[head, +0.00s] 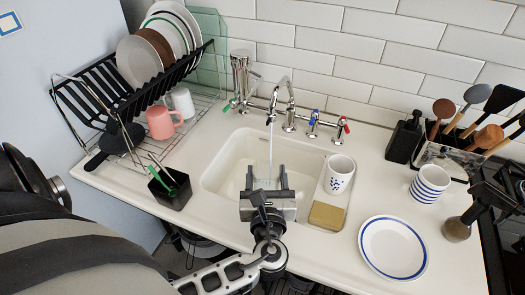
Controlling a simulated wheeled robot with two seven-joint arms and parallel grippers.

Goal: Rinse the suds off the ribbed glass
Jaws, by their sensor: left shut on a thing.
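My left gripper (266,180) is over the front of the sink basin (222,165), its two fingers pointing away from me. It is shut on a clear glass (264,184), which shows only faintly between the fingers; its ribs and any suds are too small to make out. The chrome tap (283,88) is behind the gripper. A thin stream of water (270,142) falls from its spout towards the glass; I cannot tell exactly where it lands.
A speckled white cup (340,173) and a yellow sponge (326,216) sit on the ledge right of the basin. A blue-rimmed plate (393,247) and striped cup (429,184) stand farther right. A dish rack (118,92) and black caddy (170,190) are left.

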